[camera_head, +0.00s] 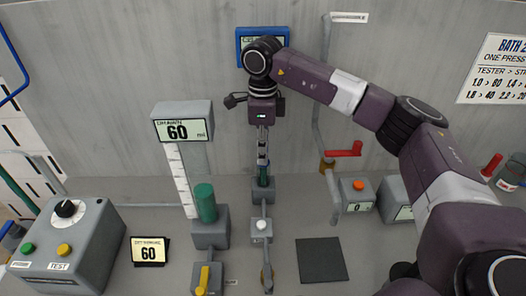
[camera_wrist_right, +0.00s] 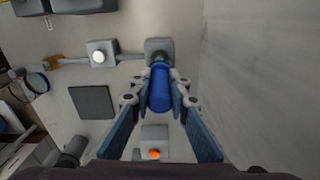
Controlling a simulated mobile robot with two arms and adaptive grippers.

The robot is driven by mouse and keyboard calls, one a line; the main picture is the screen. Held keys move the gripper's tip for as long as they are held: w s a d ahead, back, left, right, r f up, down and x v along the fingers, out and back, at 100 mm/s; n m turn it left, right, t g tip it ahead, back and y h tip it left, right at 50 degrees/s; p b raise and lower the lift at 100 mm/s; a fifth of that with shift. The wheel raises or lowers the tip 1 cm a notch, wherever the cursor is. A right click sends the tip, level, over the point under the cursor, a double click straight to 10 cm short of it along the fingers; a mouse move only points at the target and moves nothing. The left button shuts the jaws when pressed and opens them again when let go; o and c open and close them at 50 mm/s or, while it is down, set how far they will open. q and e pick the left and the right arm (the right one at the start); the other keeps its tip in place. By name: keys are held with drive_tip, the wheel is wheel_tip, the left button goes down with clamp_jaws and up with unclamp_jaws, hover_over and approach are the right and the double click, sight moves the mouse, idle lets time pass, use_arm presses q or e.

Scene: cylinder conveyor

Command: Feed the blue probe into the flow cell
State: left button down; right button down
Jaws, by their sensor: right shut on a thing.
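The blue probe (camera_wrist_right: 160,92) is an upright-looking blue cylinder between the fingers of my right gripper (camera_wrist_right: 160,84) in the wrist view. In the head view, my right gripper (camera_head: 263,160) points down and is shut on the probe. The grey flow cell block (camera_head: 263,195) is directly below it, and it also shows in the wrist view (camera_wrist_right: 158,46) at the probe's far end. A dark bluish-green piece (camera_head: 263,176) shows between fingertips and block. I cannot tell how far the probe sits in the block. My left gripper is not in view.
A pipe with a white button (camera_head: 261,225) runs forward from the block. A red-handled valve (camera_head: 344,150), an orange-button box (camera_head: 358,193) and a dark square mat (camera_head: 321,260) lie right.

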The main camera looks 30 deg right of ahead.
drive_tip(key=c, duration=1.8)
unclamp_jaws()
drive_tip(key=shift+o, duration=0.2)
wheel_tip(320, 180, up, 12)
drive_tip(key=shift+f, duration=0.1)
